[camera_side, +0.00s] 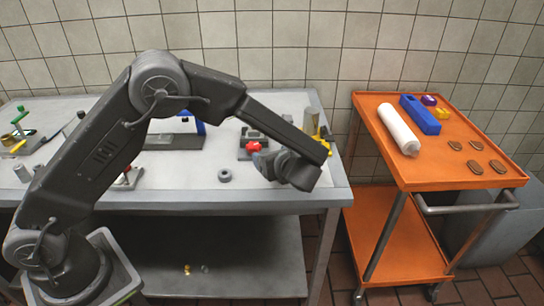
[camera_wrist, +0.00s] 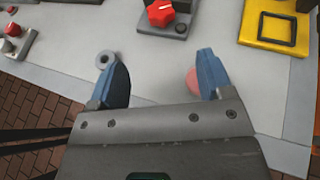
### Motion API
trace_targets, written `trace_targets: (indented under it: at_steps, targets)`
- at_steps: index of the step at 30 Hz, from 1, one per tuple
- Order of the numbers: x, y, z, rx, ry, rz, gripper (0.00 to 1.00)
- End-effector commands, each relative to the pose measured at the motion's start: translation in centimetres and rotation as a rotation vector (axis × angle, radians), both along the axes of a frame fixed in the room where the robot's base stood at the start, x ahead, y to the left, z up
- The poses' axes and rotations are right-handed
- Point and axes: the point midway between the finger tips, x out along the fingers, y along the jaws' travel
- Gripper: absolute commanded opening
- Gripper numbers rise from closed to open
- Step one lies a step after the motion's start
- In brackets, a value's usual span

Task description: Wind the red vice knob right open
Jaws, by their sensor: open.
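The red knob (camera_side: 253,147) sits on the front of a small dark vice (camera_side: 256,137) on the steel table. In the wrist view the red knob (camera_wrist: 160,13) is at the top edge, beyond my fingertips, with the vice's grey base (camera_wrist: 178,30) partly in view. My gripper (camera_wrist: 163,58) is open with blue fingers spread, and nothing shows held between them. In the side view my gripper (camera_side: 275,166) hangs just right of and in front of the knob, apart from it. My forearm hides some of the area behind.
A grey ring (camera_side: 224,175) lies on the table left of my gripper. A yellow fixture (camera_wrist: 268,28) stands right of the vice. A pinkish round patch (camera_wrist: 192,82) shows by my right finger; I cannot tell what it is. An orange cart (camera_side: 410,178) stands at right.

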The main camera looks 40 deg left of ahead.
Motion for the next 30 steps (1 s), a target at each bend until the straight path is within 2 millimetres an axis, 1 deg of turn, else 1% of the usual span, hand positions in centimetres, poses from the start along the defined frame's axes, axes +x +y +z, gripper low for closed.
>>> trace_targets:
  at_steps: [8, 14, 18, 20, 23, 30]
  targets:
    - [-0.1, 0.0, 0.0, 0.001, 0.000, -0.007, 0.73]
    - [-1.7, 0.3, 0.0, 0.003, 0.001, -0.109, 0.73]
    - [-1.7, 0.8, -0.2, 0.001, 0.001, -0.134, 0.73]
    - [-1.4, 1.3, -0.5, 0.001, 0.002, -0.132, 0.73]
    - [-0.7, 2.5, -1.1, 0.001, 0.004, -0.130, 0.73]
    - [1.6, 6.5, -3.0, -0.001, 0.003, -0.128, 0.73]
